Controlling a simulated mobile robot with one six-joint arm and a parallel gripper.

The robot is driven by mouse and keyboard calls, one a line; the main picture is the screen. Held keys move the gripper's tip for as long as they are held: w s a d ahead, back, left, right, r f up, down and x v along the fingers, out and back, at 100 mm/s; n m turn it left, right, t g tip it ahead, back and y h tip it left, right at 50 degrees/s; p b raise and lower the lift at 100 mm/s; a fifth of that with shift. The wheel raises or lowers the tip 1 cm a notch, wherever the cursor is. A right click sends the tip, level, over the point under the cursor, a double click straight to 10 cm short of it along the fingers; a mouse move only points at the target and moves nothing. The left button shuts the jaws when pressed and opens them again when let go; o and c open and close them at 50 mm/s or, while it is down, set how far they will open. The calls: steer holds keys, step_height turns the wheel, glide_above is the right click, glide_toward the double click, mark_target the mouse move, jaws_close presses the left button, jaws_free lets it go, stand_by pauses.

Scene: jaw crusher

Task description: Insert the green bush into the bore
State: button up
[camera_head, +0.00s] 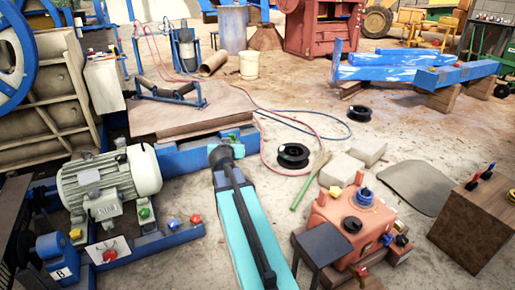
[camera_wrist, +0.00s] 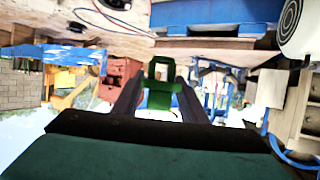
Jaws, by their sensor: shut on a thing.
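My gripper (camera_wrist: 158,95) is shut on the green bush (camera_wrist: 159,100), which sits between the two dark fingers in the wrist view. The bush shows a square, frame-like upper end with a light opening. In the head view my gripper (camera_head: 222,154) is at the far end of my teal arm, above the blue frame, right of the grey motor. A small bit of green (camera_head: 233,138) shows at its tip. I cannot make out the bore in either view. The bush appears clear of other things in the wrist view, but its exact height is unclear.
The grey motor (camera_head: 108,184) stands on the blue frame (camera_head: 190,157), with coloured knobs beside it. A red gearbox (camera_head: 350,225) and a brown block (camera_head: 472,228) stand at right. Black reels (camera_head: 293,155) and hoses lie on the floor. Bare floor shows at centre right.

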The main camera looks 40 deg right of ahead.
steer(key=w+a+r+n+t+y, duration=0.1)
steer(key=w+a+r+n+y, duration=0.1)
steer(key=a, duration=1.1)
steer(key=w+a+r+n+t+y, duration=0.1)
steer(key=a+r+n+y, duration=0.3)
steer(key=a, duration=0.9)
steer(key=w+a+r+n+t+y, duration=0.1)
steer(key=a+r, duration=0.4)
steer(key=a, duration=0.8)
steer(key=w+n+y, duration=0.1)
steer(key=w+y, duration=0.1)
steer(key=shift+w+n+t, duration=0.4)
steer(key=shift+d+r, duration=0.1)
steer(key=shift+d, duration=0.7)
steer(key=shift+s, duration=0.1)
